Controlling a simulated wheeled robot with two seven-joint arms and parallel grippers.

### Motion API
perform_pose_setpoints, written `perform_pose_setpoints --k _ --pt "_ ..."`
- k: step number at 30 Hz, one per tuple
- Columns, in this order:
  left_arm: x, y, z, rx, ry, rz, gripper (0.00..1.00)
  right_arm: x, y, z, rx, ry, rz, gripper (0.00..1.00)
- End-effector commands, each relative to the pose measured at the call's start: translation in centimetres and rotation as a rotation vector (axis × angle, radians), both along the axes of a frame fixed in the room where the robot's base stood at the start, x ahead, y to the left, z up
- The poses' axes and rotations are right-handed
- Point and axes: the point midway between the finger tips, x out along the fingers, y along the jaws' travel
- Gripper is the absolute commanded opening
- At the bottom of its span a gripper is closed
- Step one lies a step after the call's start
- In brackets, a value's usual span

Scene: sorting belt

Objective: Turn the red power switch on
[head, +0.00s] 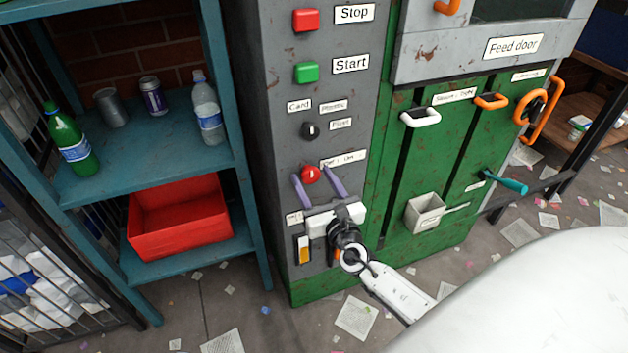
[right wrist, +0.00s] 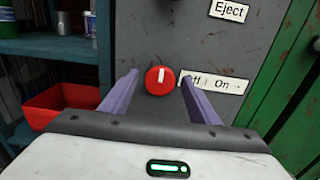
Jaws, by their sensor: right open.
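The red power switch (head: 310,174) is a round knob on the grey panel of the machine, beside a label reading "Off | On" (head: 345,161). In the right wrist view the knob (right wrist: 160,80) shows a white mark standing about upright. My right gripper (head: 319,179) is open, with its two purple fingers on either side of the knob. In the right wrist view the fingers (right wrist: 160,92) stand apart from the knob, with gaps on both sides. How far the fingertips are from the panel is hard to tell. My left gripper is not in view.
Above the switch are a black selector knob (head: 310,131), a green Start button (head: 307,72) and a red Stop button (head: 306,20). A yellow rocker (head: 304,249) sits below. A blue shelf (head: 150,140) with bottles, cans and a red bin (head: 180,240) stands at left. Green doors with handles are at right.

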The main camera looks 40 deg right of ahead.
Motion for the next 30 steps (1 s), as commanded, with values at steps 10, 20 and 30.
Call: perform_pose_setpoints --k 10,20,30 --pt "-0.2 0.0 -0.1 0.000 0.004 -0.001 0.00 0.0 0.0 0.0 0.001 0.000 0.000 0.28" --pt "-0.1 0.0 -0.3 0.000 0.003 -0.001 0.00 0.0 0.0 -0.1 0.019 -0.005 0.000 0.15" --pt "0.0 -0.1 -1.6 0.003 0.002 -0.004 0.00 0.0 0.0 -0.3 0.196 -0.048 0.001 0.15"
